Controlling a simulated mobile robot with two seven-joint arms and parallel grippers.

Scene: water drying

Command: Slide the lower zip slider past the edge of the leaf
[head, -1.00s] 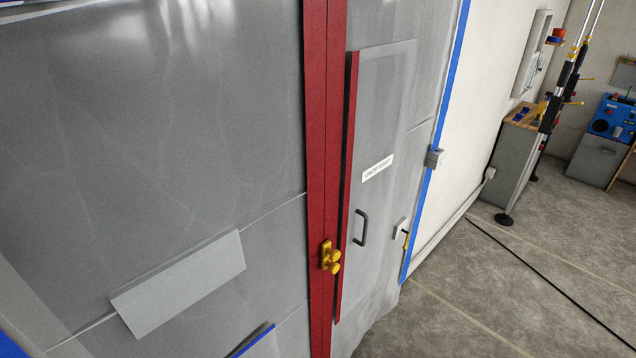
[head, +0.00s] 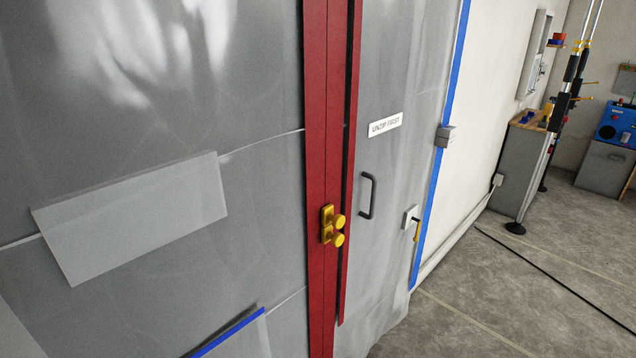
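A red zip strip (head: 316,100) runs from top to bottom down the grey plastic sheet. Two yellow sliders with round knobs sit close together on it, the upper slider (head: 338,221) just above the lower slider (head: 337,240). To the right is the leaf (head: 390,170), a grey panel with a red left edge (head: 350,120), a dark handle (head: 367,197) and a label (head: 384,125) reading "UNZIP FIRST". The leaf's red edge ends below the sliders. Neither gripper shows.
A pale flat panel (head: 130,215) is on the sheet at left, and a blue-edged piece (head: 228,332) is at the bottom. Blue tape (head: 455,75) edges the sheet at right. Open floor (head: 480,290), a cabinet (head: 518,165) and a pole stand lie beyond.

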